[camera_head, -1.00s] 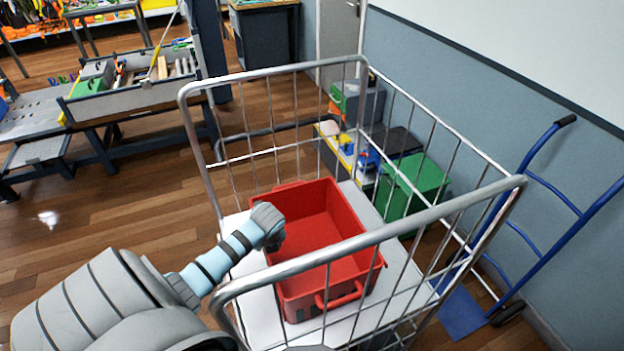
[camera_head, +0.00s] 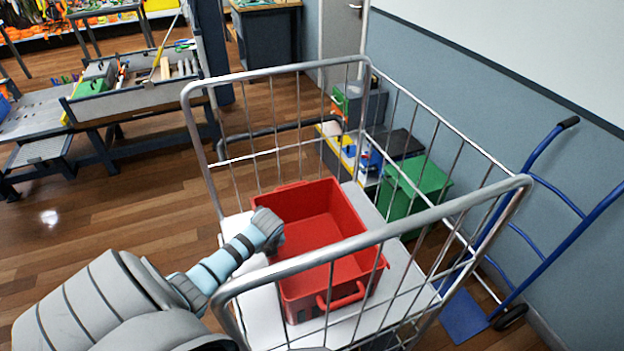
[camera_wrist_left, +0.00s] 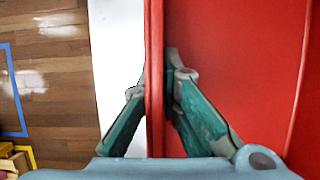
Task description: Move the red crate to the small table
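The red crate (camera_head: 325,267) is an open, empty box on the white floor of a wire-sided cart (camera_head: 235,222). My left arm reaches over the cart's side to the crate's left wall. In the left wrist view, the left gripper (camera_wrist_left: 158,78) has one finger on each side of the red crate's wall (camera_wrist_left: 154,120), and both look pressed against it. The fingertips are hidden in the head view. My right gripper is out of view. Which piece of furniture is the small table, I cannot tell.
A grey workbench (camera_head: 140,103) with tools stands at the left. A green box (camera_head: 415,185) lies beyond the cart's right side. A blue hand truck (camera_head: 555,255) leans by the wall. The wooden floor at left is clear.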

